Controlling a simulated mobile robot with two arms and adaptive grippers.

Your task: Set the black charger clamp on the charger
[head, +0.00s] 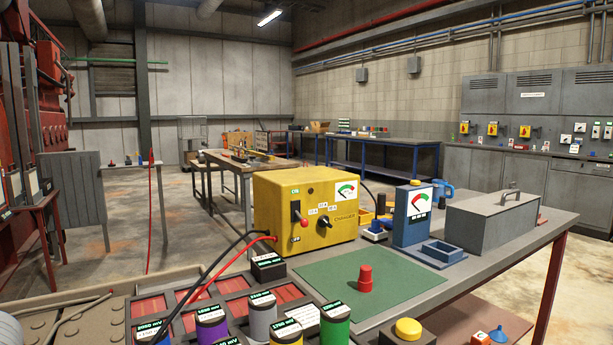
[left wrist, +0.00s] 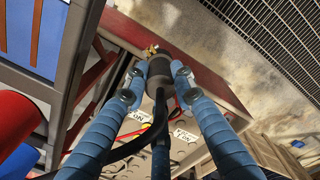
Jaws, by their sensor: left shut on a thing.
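The yellow charger (head: 300,215) stands on the grey workbench in the head view, with a gauge, a lever and a knob on its front. A black cable and a red cable run from its left side down to the lower left. My left gripper (left wrist: 157,78) has blue-wrapped fingers and is shut on the black charger clamp (left wrist: 159,70). The clamp is a dark cylinder with a brass-coloured tip, and a black cable trails below it. The clamp does not show clearly there either.
A green mat (head: 350,288) with a red knob-like piece (head: 365,278) lies before the charger. A blue meter (head: 411,215) and grey toolbox (head: 492,218) stand right. Several labelled cylinders and a tan battery (head: 55,322) fill the front left. A yellow button (head: 408,328) is at the front.

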